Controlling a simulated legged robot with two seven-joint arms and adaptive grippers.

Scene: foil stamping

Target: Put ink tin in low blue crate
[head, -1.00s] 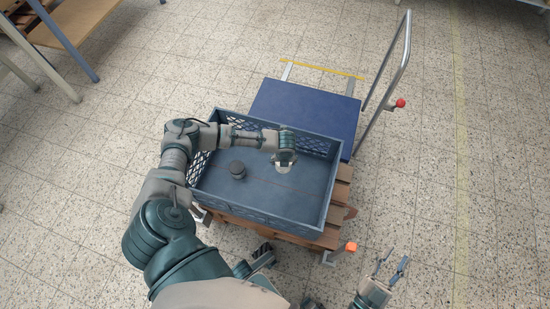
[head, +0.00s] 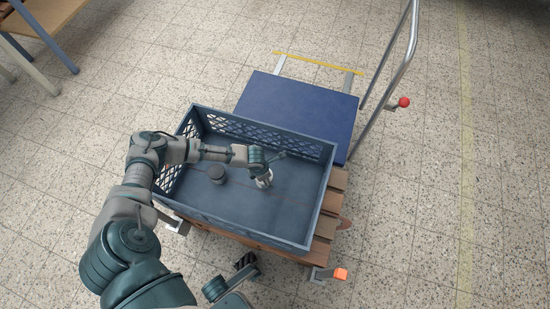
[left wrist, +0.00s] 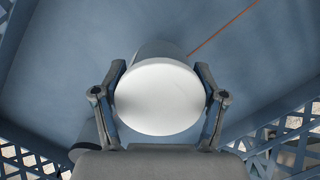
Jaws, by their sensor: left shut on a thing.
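The low blue crate (head: 283,235) sits in the middle of the head view. My left arm reaches over its left side, and my left gripper (head: 264,181) is inside the crate's outline. It is shut on an ink tin with a round white end (left wrist: 158,97), gripped between both fingers in the left wrist view. The crate's blue floor (left wrist: 55,70) shows behind it; I cannot tell whether the tin touches it. A second, dark grey tin (head: 217,174) stands on the crate floor left of the gripper.
The crate rests on a wooden pallet (head: 326,227) on a trolley with a blue deck (head: 298,110) and a tall metal handle (head: 388,75) with a red knob (head: 404,102). An orange block (head: 340,274) is at the front right. Crate floor right of the gripper is clear.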

